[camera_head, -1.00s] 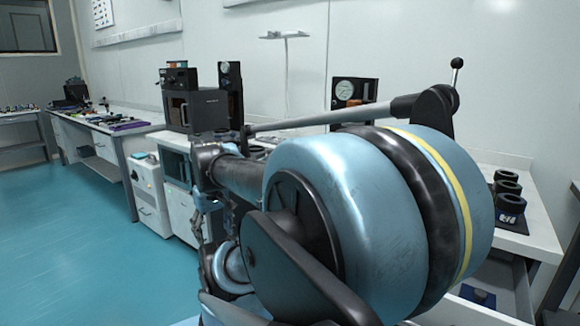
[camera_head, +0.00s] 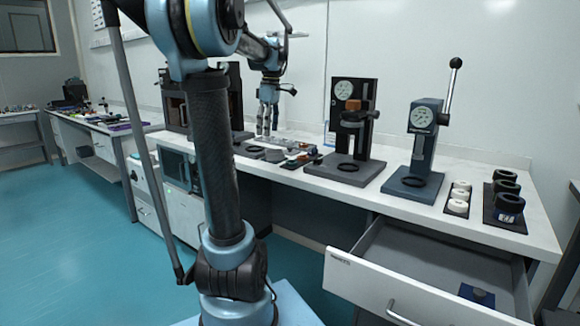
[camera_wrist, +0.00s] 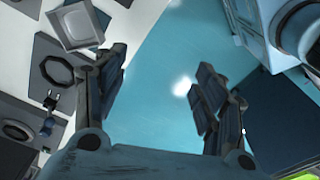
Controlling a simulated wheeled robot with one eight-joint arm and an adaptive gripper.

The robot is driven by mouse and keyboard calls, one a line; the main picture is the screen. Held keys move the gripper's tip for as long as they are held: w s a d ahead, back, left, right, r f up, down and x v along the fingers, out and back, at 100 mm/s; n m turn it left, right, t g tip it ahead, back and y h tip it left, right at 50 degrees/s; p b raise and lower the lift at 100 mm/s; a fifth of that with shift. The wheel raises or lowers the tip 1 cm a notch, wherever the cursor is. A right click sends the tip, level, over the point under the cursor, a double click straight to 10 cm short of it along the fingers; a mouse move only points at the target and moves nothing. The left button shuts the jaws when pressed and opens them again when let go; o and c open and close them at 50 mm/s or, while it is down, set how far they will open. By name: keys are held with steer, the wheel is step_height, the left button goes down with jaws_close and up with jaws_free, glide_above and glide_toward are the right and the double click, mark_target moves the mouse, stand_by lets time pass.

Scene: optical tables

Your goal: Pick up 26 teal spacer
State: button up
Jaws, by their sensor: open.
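I cannot pick out a teal spacer marked 26 for certain in either view. My gripper (camera_head: 267,122) hangs from my raised arm, pointing down at the bench, near a row of small parts (camera_head: 300,160). In the wrist view my gripper (camera_wrist: 160,75) is open, with its fingers wide apart and only teal floor visible between them. A light grey square part (camera_wrist: 76,24) and a dark plate with an octagonal opening (camera_wrist: 56,70) lie left of the fingers. The numbers on the small parts are too small to read.
Two gauge presses, a black one (camera_head: 350,120) and a blue-grey one (camera_head: 420,145), stand on the white bench. White rings (camera_head: 458,198) and black rings (camera_head: 507,187) sit at its right end. An open drawer (camera_head: 400,265) juts out, with a blue item (camera_head: 477,295) inside.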

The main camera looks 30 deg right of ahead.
step_height(320, 180, up, 3)
steer(key=n, duration=0.2)
glide_above(292, 162)
steer(key=d, duration=0.2)
steer(key=shift+y, duration=0.3)
steer(key=f, duration=0.6)
steer(key=a+f, duration=0.1)
steer(key=f, duration=1)
steer(key=shift+w+a+f, duration=0.25)
steer(key=shift+a+f, duration=0.1)
steer(key=c, duration=1.1)
